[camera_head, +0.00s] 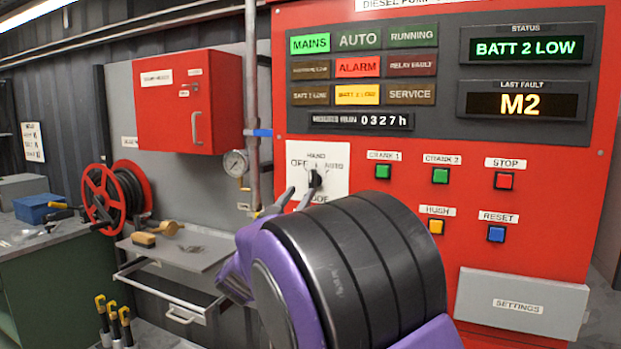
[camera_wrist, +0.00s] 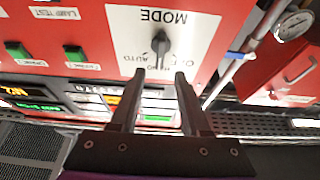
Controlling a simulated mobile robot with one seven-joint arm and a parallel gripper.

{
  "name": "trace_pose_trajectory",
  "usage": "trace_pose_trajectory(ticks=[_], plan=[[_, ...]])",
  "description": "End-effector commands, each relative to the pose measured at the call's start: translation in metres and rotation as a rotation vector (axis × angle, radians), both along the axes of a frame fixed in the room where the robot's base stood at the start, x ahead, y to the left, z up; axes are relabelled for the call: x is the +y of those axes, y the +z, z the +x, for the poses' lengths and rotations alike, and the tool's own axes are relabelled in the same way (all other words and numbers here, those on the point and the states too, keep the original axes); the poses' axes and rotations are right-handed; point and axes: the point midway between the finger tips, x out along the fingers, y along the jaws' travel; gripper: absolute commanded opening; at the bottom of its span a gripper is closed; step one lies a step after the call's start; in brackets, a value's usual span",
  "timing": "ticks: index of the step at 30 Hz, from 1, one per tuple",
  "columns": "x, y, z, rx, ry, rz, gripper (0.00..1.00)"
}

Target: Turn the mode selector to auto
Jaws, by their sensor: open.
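The mode selector (camera_head: 315,179) is a black knob on a white plate lettered OFF, HAND, AUTO and MODE, on the red panel. It appears to point up toward HAND, with AUTO on its right in the head view. The wrist view shows the knob (camera_wrist: 160,42) upside down, with AUTO on the left. My gripper (camera_head: 293,195) is open and empty, its fingertips close to the plate at the knob's lower left in the head view. In the wrist view the gripper (camera_wrist: 160,74) has its two fingertips either side of the knob's line, apart from it. My arm hides part of the plate.
Green CRANK buttons (camera_head: 383,171), a red STOP button (camera_head: 503,181), a yellow HUSH button (camera_head: 436,227) and a blue RESET button (camera_head: 496,234) are right of the selector. A vertical pipe (camera_head: 252,80) with a gauge (camera_head: 236,163) runs to its left.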

Motion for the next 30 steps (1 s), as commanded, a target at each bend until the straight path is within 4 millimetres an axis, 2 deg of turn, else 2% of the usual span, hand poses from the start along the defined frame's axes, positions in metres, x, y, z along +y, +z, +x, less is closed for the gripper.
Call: trace_pose_trajectory(ticks=[3,9,15,23,30], plan=[[-0.009,0.011,0.023,-0.003,-0.003,-0.001,0.46],[-0.018,0.022,0.049,-0.001,-0.002,-0.002,0.46],[-0.021,0.026,0.059,-0.001,0.000,-0.001,0.46],[-0.022,0.026,0.059,0.000,0.001,-0.002,0.46],[-0.022,0.026,0.059,0.000,0.001,-0.002,0.03]])
